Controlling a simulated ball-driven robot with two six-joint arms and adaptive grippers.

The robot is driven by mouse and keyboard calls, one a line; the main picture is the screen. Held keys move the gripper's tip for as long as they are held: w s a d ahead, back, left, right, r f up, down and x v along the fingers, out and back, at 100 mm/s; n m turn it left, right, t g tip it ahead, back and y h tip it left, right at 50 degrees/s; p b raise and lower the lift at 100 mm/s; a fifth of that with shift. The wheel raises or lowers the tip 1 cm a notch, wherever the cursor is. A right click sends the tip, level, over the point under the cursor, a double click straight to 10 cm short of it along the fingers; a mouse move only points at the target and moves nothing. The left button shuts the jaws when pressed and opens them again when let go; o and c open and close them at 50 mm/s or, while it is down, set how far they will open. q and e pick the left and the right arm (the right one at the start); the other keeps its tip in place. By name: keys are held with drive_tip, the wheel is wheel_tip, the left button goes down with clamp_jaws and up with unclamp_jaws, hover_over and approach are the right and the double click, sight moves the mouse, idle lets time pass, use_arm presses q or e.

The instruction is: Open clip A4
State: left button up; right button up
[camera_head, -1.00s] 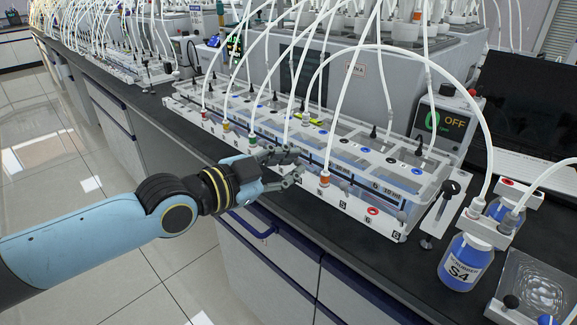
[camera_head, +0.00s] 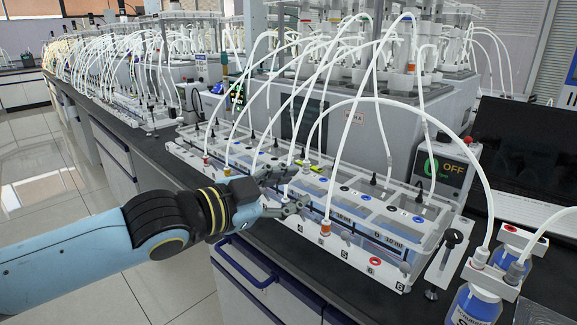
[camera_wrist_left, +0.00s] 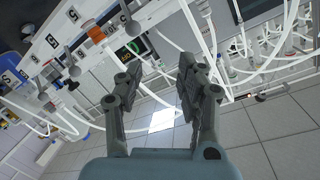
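My left gripper (camera_head: 292,190) is at the front edge of the clear bottle rack (camera_head: 368,262), near the front label 4 (camera_head: 301,227). Its two dark fingers are spread apart, one above the other in the head view. In the left wrist view the gripper (camera_wrist_left: 160,68) is also open, with nothing between the fingers. The rack's front rail (camera_wrist_left: 62,55) shows there with small grey clamps (camera_wrist_left: 72,66) and white tubes. The fingers partly hide the rack around number 4, and I cannot tell which part is clip A4. My right gripper is not in view.
White tubes (camera_head: 340,105) arch over the rack close to my left gripper. An orange-capped port (camera_head: 326,227) stands just right of it. A controller reading OFF (camera_head: 443,168) and a blue bottle (camera_head: 474,305) are to the right. The aisle floor (camera_head: 60,190) is clear.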

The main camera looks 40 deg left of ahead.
use_arm(q)
wheel_tip(320, 180, up, 5)
idle(0.7)
drive_tip(key=s+d+f+n+g+y, duration=0.2)
drive_tip(key=s+f+n+g, duration=0.2)
drive_tip(key=s+f+g, duration=0.5)
drive_tip(key=s+d+f+n+g+y, duration=0.15)
drive_tip(key=s+f+n+g, duration=0.25)
drive_tip(key=s+f, duration=0.6)
drive_tip(key=s+a+f+b, duration=0.1)
drive_tip(key=s+f, duration=0.1)
drive_tip(key=f, duration=1)
drive_tip(key=s+a+f+b, duration=0.1)
drive_tip(key=s+f, duration=0.1)
drive_tip(key=f, duration=1)
drive_tip(key=s+a+f+g+b, duration=0.1)
drive_tip(key=s+f+g, duration=0.1)
drive_tip(key=s+f, duration=1.6)
drive_tip(key=shift+s+f+b, duration=0.2)
drive_tip(key=shift+s+b, duration=0.05)
drive_tip(key=shift+b, duration=0.05)
drive_tip(key=shift+a, duration=0.1)
